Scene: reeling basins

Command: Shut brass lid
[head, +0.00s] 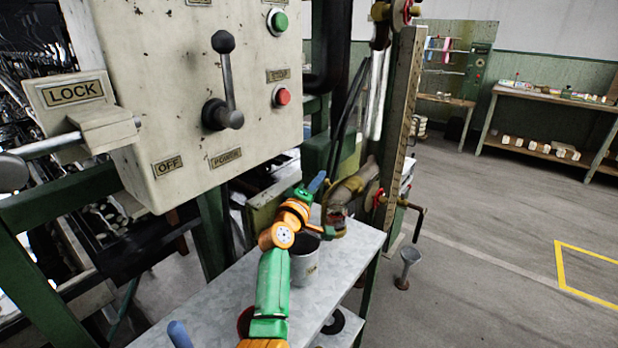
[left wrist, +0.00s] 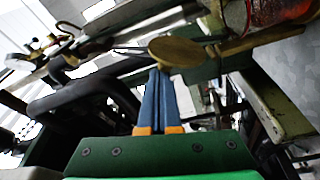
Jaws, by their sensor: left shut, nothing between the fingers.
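The brass lid, a round dull-gold disc (left wrist: 178,53), shows in the left wrist view just beyond and right of the blue fingertips. It stands apart from a red-filled glass vessel (left wrist: 275,10) at the top right. In the head view a brass-rimmed glass vessel (head: 337,218) sits at the pipework beyond the shelf; the lid is hard to make out there. My left gripper (head: 317,182) reaches up close to this vessel, its blue fingers together and empty. In the left wrist view the fingers (left wrist: 155,75) end close to the disc; I cannot tell whether they touch. My right gripper is not in view.
A white cup (head: 305,265) stands on the grey metal shelf (head: 225,300) beside my left arm. The control box (head: 200,90) with lever and buttons fills the upper left. A green post (head: 400,120) with pipes and valves stands behind. Open floor lies to the right.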

